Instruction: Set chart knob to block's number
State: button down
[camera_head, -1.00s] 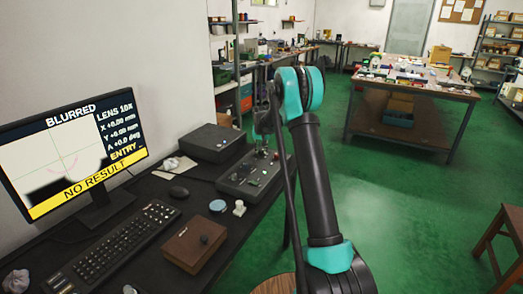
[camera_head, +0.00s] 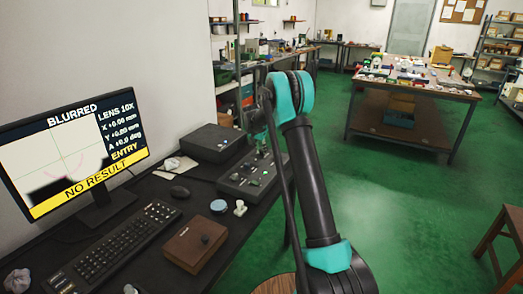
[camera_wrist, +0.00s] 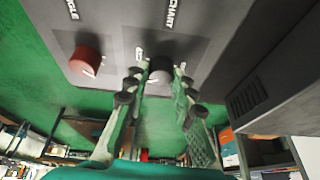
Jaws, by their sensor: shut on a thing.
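The chart knob (camera_wrist: 161,68) is a dark round knob on the grey control panel (camera_wrist: 118,38), under a CHART label in the wrist view. My gripper (camera_wrist: 159,78) has one finger on each side of it and is shut on it. The knob's pointer and setting cannot be read. I cannot make out a numbered block. The monitor (camera_head: 70,155) shows BLURRED and NO RESULT.
A dark box (camera_head: 212,143) stands behind the panel.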

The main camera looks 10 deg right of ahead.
jog(key=c, duration=1.3)
grip_release()
jog(key=shift+o, duration=0.2)
jog(key=v, duration=1.2)
